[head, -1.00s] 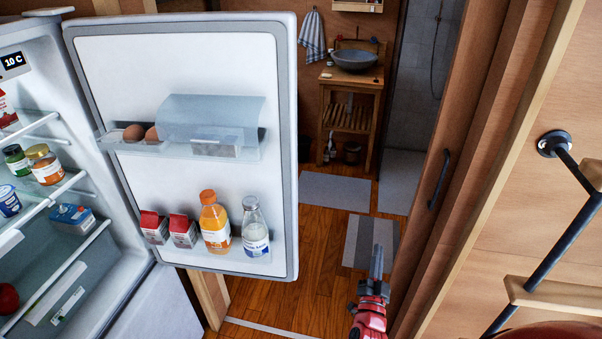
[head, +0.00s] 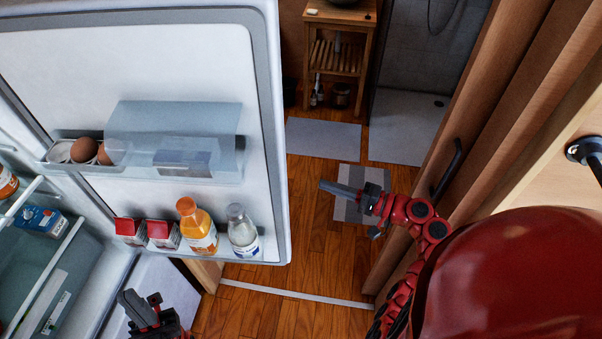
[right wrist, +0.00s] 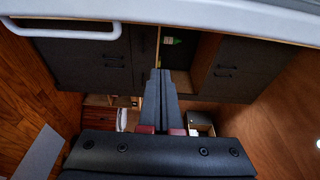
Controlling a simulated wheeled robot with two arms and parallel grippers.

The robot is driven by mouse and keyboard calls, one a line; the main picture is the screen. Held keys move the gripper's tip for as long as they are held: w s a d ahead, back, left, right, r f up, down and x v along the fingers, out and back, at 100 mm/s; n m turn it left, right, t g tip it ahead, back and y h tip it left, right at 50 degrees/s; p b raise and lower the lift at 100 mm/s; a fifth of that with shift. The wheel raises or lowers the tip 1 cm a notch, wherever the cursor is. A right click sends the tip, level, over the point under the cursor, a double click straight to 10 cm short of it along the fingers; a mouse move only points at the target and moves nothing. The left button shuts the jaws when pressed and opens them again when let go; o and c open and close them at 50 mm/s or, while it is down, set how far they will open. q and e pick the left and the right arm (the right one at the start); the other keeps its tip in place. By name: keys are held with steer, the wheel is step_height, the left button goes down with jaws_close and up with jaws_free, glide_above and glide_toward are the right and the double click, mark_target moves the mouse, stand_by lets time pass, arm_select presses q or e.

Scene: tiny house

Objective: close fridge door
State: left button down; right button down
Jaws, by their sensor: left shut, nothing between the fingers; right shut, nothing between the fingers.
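The fridge door (head: 190,60) stands wide open on the left in the head view, its inner face and shelves toward me. My right gripper (head: 324,186) is shut and empty, a little to the right of the door's free edge, pointing left. In the right wrist view its shut fingers (right wrist: 158,75) point ahead below a pale edge along the top, with a white bar-like handle (right wrist: 75,31) at upper left. My left gripper (head: 124,297) is shut and empty at the lower left, below the door and in front of the fridge opening.
The door holds eggs (head: 83,151), an orange bottle (head: 196,226), a clear bottle (head: 242,231) and red-topped cartons (head: 146,233). Fridge shelves (head: 45,260) lie at far left. A wooden wall with a dark handle (head: 449,170) stands right.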

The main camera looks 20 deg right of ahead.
steer(key=w+a+p, duration=0.3)
steer(key=a+p, duration=0.2)
steer(key=a, duration=0.3)
steer(key=shift+w+a+p, duration=0.25)
steer(key=shift+a+p, duration=0.05)
steer(key=shift+a, duration=0.05)
